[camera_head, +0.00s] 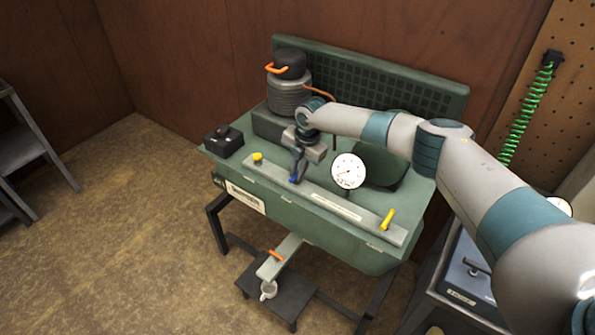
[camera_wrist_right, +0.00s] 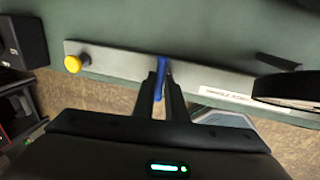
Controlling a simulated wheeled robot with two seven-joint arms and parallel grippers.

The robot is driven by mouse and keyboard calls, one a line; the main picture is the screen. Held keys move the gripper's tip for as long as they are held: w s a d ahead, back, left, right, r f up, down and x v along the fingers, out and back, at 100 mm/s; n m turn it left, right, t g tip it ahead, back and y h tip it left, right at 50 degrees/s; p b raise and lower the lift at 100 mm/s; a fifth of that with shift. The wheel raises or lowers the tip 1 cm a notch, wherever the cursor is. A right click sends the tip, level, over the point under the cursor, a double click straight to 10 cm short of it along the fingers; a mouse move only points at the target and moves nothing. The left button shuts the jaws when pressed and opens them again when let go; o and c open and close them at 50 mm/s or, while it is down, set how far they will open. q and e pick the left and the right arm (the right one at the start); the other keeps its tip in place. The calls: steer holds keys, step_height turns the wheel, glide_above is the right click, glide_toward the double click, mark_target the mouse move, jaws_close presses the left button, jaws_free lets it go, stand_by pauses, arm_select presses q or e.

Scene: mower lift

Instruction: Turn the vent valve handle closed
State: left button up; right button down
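A green machine carries a grey strip (camera_head: 322,196) along its front top edge. A blue handle (camera_head: 293,179) stands on the strip, left of a white dial gauge (camera_head: 348,171). A yellow knob (camera_head: 257,157) is at the strip's left end and a yellow lever (camera_head: 387,219) at its right end. No readable label shows which is the vent valve. My right gripper (camera_head: 295,173) reaches down at the blue handle. In the right wrist view the blue handle (camera_wrist_right: 161,72) lies between the fingers (camera_wrist_right: 160,88), which look closed on its sides. My left gripper is out of view.
A black box (camera_head: 223,142) sits on the machine's left corner. A ribbed grey cylinder with a black cap (camera_head: 290,65) and orange handle stands behind. The floor at left is clear up to a grey rack (camera_head: 25,152).

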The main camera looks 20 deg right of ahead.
steer(key=shift+m, duration=0.4)
steer(key=m+p, duration=0.1)
steer(key=m, duration=0.1)
steer(key=m+h+p, duration=0.1)
steer(key=m, duration=0.2)
steer(key=shift+a+r, duration=0.1)
steer(key=shift+a, duration=0.1)
steer(key=m+h+p, duration=0.1)
steer(key=m+p, duration=0.1)
steer(key=m, duration=0.3)
steer(key=shift+w+a+m, duration=0.1)
steer(key=shift+m, duration=0.3)
steer(key=m+p, duration=0.1)
steer(key=m, duration=0.2)
steer(key=shift+w+a+h, duration=0.1)
steer(key=shift+h, duration=0.3)
steer(key=shift+m, duration=1.7)
steer(key=shift+w, duration=0.1)
steer(key=c, duration=1.8)
jaws_free()
